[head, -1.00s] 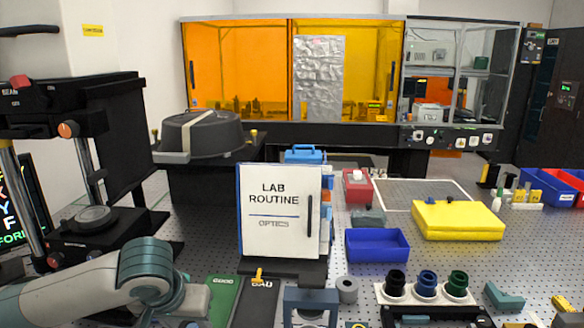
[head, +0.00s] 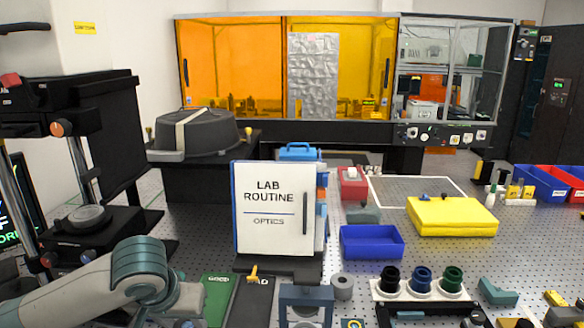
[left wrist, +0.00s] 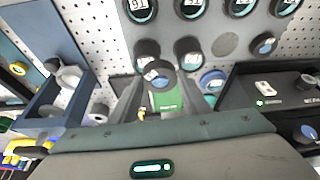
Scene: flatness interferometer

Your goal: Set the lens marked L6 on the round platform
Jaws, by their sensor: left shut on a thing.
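In the left wrist view, my left gripper (left wrist: 160,92) is shut on a small dark-rimmed round lens (left wrist: 158,73) between its fingertips. Its marking is too small to read, so I cannot tell if it is L6. In the head view my left arm comes in from the lower left, and its gripper is out of frame. A round platform (head: 87,217) sits at the base of the black instrument at the left, apart from my arm's visible part. My right gripper is in neither view.
In the wrist view, several dark round lenses stand on a grey rack (left wrist: 205,22) beyond the gripper. A black box (left wrist: 262,112) lies to the right. In the head view, a LAB ROUTINE board (head: 273,210), blue tray (head: 371,242) and yellow case (head: 452,216) occupy the table.

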